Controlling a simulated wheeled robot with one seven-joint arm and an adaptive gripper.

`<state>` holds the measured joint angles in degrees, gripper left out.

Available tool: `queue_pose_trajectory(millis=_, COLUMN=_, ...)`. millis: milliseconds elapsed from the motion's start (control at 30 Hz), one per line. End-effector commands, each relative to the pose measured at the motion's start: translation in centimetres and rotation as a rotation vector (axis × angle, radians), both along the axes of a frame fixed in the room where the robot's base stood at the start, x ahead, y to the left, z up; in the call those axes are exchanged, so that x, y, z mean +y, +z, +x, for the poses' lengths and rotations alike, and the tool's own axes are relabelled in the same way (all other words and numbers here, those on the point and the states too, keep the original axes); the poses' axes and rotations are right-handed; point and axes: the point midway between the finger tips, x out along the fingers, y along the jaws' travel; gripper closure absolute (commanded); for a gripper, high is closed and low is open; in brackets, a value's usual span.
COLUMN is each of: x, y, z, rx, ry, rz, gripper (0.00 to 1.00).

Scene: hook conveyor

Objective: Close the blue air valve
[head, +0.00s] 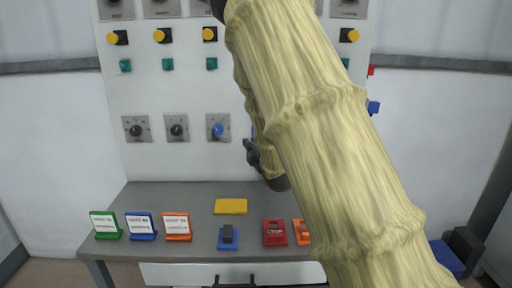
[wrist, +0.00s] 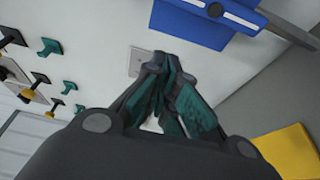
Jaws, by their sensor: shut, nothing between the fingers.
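My gripper (head: 252,152) is in front of the lower panel, right of the blue knob, mostly behind my covered arm. In the wrist view its dark green-padded fingers (wrist: 168,62) are shut with their tips together and nothing held. A large blue part (wrist: 205,22) with a pale bar and a dark piece on it is just beyond the fingertips, apparently not gripped. I cannot tell for sure that it is the air valve. A round blue knob (head: 217,129) sits on a grey plate on the panel. A small blue part (head: 373,107) shows at the panel's right edge.
The grey shelf (head: 165,195) below holds a yellow block (head: 231,206), a blue switch (head: 228,237), a red stop block (head: 274,232) and several labelled stands (head: 141,226). Two black knobs (head: 136,130) (head: 177,130) are left of the blue knob. My arm hides the panel's right part.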

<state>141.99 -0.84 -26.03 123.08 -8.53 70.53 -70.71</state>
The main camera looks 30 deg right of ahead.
Motion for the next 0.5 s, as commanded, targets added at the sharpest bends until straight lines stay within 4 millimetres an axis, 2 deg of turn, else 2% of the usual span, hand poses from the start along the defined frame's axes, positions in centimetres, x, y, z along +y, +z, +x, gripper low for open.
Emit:
queue_pose_trajectory(millis=267, x=-1.0, y=0.1, z=4.1, rx=0.0, ry=-0.001, rz=0.001, gripper=1.0)
queue_pose_trajectory(millis=500, x=-3.1, y=0.1, z=2.4, rx=0.001, ry=-0.001, rz=0.002, gripper=1.0)
